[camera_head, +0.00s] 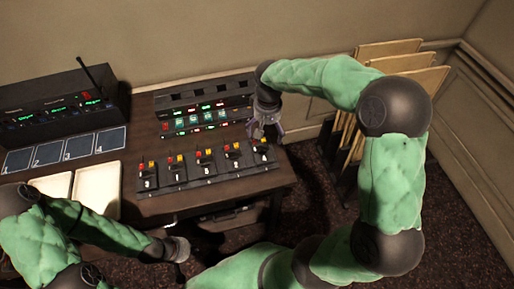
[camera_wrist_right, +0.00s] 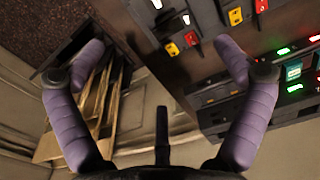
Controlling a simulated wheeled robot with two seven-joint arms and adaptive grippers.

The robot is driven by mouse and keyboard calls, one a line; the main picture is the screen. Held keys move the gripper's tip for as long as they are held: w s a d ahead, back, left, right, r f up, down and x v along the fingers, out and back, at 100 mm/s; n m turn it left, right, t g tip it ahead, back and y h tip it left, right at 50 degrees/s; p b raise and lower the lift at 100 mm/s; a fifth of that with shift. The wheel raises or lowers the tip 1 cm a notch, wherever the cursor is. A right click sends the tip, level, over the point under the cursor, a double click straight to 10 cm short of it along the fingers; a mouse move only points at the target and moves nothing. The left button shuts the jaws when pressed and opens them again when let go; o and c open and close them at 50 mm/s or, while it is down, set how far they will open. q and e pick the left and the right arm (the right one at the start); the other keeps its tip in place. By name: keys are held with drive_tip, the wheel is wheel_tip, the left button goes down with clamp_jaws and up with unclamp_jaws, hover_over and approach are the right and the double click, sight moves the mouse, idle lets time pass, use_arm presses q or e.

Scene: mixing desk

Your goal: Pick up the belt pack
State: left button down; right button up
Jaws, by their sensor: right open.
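Several small black units with red and yellow tops stand in a numbered row (camera_head: 205,168) on the brown desk; I cannot tell for certain which is the belt pack. The rightmost unit (camera_head: 261,152) is just below my right gripper (camera_head: 266,131) in the head view. My right gripper is open and empty, its purple fingers (camera_wrist_right: 158,48) spread near the desk's edge. In the wrist view, a red and yellow unit (camera_wrist_right: 182,43) shows between the fingertips, apart from them. My left gripper (camera_head: 180,250) is low in front of the desk; its jaws are too unclear to read.
A black device with lit displays (camera_head: 205,113) stands behind the row. A black radio unit with an antenna (camera_head: 60,110), numbered blue-grey pads (camera_head: 48,153) and pale trays (camera_head: 98,187) are at left. Wooden panels (camera_head: 385,60) lean at right, close to my right arm.

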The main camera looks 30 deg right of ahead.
drive_tip(key=f, duration=0.2)
drive_tip(key=b, duration=0.2)
hover_over(265, 148)
wheel_tip(265, 148, down, 5)
drive_tip(key=shift+s+r, duration=0.1)
wheel_tip(265, 148, down, 5)
drive_tip(key=b, duration=0.3)
use_arm(q)
drive_tip(key=f, duration=0.5)
drive_tip(key=shift+w+f, duration=0.2)
drive_tip(key=shift+w, duration=0.15)
use_arm(e)
drive_tip(key=c, duration=1)
